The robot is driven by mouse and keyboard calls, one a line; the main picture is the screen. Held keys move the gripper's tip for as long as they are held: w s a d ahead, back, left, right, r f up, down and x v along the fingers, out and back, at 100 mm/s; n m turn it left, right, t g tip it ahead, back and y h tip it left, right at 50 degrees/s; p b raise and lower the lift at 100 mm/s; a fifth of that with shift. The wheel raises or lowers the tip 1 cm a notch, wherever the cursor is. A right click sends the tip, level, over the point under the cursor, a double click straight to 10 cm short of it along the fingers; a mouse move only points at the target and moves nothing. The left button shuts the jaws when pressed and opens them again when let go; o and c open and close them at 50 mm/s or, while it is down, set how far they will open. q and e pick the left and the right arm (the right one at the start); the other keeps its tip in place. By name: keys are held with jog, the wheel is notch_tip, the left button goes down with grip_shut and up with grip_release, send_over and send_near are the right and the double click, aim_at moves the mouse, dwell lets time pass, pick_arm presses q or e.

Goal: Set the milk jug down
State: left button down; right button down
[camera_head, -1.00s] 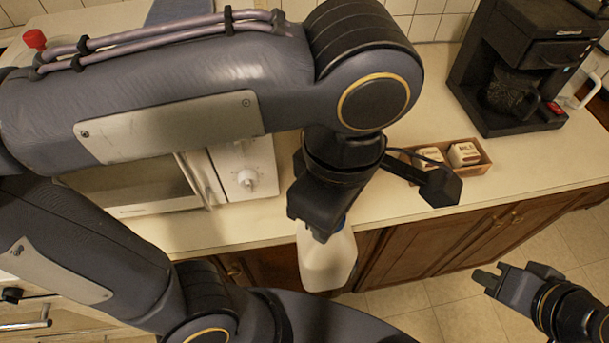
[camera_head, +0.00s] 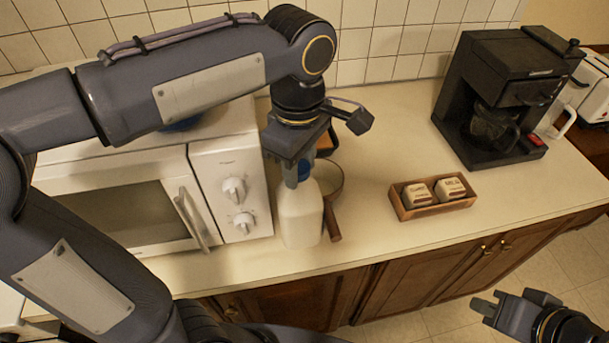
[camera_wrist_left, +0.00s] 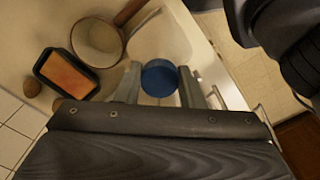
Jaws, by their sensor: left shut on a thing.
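The white milk jug (camera_head: 301,213) with a blue cap is upright at the counter's front part, just right of the microwave. Its base appears to be at the counter surface, but I cannot tell if it touches. My left gripper (camera_head: 292,176) is shut on the jug at its top, from above. In the left wrist view the blue cap (camera_wrist_left: 159,78) sits between the two fingers. My right gripper (camera_head: 487,303) is low at the right, in front of the cabinets, and holds nothing visible. Its finger gap is hard to make out.
A white microwave (camera_head: 225,165) stands left of the jug. A round pan (camera_head: 328,178) with a brown handle lies close behind and right of it. A wooden box (camera_head: 437,208) with two containers and a black coffee maker (camera_head: 500,100) stand further right. Counter between pan and box is clear.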

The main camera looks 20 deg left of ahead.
pick_arm(q)
jog(key=shift+w+a+r, duration=0.1)
jog(key=shift+w+a, duration=0.3)
jog(key=shift+w, duration=0.4)
jog(key=shift+s+f+p, duration=0.1)
jog(key=shift+f+p, duration=0.3)
jog(key=shift+f, duration=1.4)
jog(key=c, duration=1.4)
grip_release()
jog(key=shift+f, duration=0.25)
jog(key=o, duration=0.5)
jog(key=shift+c, duration=0.2)
